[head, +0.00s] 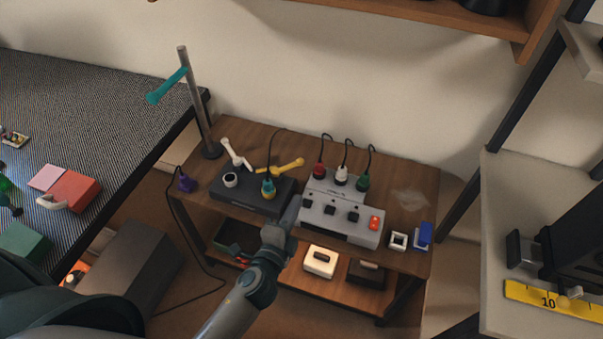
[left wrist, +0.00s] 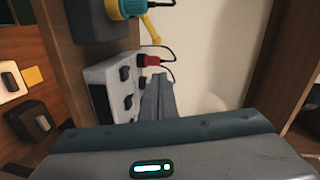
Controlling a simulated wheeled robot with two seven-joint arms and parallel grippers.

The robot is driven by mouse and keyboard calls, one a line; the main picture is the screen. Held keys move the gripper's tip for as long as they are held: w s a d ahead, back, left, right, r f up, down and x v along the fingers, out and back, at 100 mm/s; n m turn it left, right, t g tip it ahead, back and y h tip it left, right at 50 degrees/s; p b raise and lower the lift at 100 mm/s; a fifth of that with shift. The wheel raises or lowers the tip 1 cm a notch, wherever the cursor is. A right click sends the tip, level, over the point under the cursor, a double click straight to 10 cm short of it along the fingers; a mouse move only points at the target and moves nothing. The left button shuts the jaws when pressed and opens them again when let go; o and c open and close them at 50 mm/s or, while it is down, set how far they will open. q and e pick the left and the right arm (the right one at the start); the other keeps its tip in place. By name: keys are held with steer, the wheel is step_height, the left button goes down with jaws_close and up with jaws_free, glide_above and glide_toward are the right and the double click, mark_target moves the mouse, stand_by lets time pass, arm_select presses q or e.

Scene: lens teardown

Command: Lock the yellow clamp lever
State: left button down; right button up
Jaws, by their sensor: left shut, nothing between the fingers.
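The yellow clamp lever (head: 283,168) is on the back part of a dark fixture box (head: 228,198) on the wooden bench; it slants up to the right. It also shows in the left wrist view (left wrist: 151,30), at the top beside a teal and yellow round part (left wrist: 126,8). That round part (head: 268,188) stands in front of the lever in the head view. My left gripper (head: 293,207) is shut and empty, between the dark box and the grey control box. Its closed fingers (left wrist: 158,92) point away in the left wrist view, apart from the lever. My right gripper is not in view.
A white lever (head: 236,154) and white ring (head: 231,180) share the dark box. The grey control box (head: 340,222) has knobs and red, white and green plugs with cables. A stand with a teal arm (head: 167,86) rises behind left.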

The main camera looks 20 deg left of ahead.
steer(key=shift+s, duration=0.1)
